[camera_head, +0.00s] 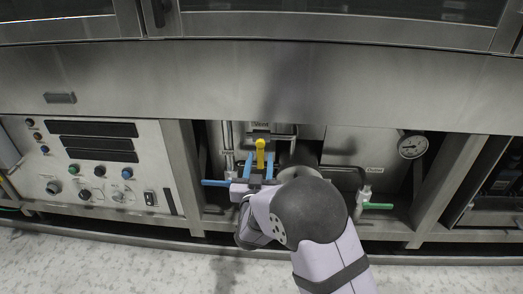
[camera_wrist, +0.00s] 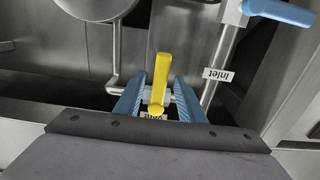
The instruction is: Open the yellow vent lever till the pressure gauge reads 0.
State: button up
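The yellow vent lever (camera_head: 260,150) stands upright under the "Vent" label in the open bay. My gripper (camera_head: 260,163) is in front of it, its two blue fingers on either side of the lever. In the wrist view the yellow lever (camera_wrist: 162,75) lies between the fingers of my gripper (camera_wrist: 160,90), with a narrow gap on each side. The gripper looks open around the lever, not closed on it. The round pressure gauge (camera_head: 412,146) is at the right of the bay; its reading is too small to tell.
A blue inlet handle (camera_head: 215,183) is left of my gripper and also shows in the wrist view (camera_wrist: 282,12). A green outlet handle (camera_head: 378,206) is at the right. Pipes and frame posts surround the bay. A control panel (camera_head: 97,160) with knobs is at the left.

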aim_at(261, 150)
jog(key=shift+w+b, duration=0.75)
jog(key=shift+w, duration=2.15)
grip_shut()
